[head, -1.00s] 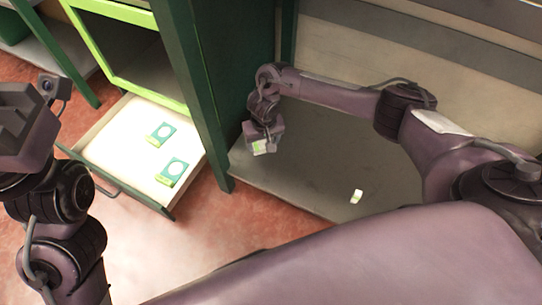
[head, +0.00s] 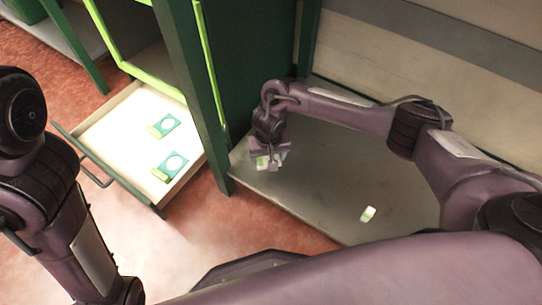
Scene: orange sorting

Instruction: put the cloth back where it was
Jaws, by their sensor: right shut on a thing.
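My right gripper (head: 270,166) is over the grey low surface, near its left end beside the dark green cabinet side. It is shut on a small white and green thing (head: 262,162), partly hidden by the fingers. I cannot tell whether this is the cloth. Another small white and green piece (head: 368,214) lies alone on the grey surface to the right of the gripper. No thing in view is plainly a spread cloth. My left arm comes in at the left edge, but its gripper is out of the frame.
An open drawer (head: 104,128) with a pale bottom holds two green and white items (head: 170,167), each with a round mark. The green cabinet (head: 196,75) stands between the drawer and the grey surface (head: 320,190). The middle of the grey surface is mostly clear.

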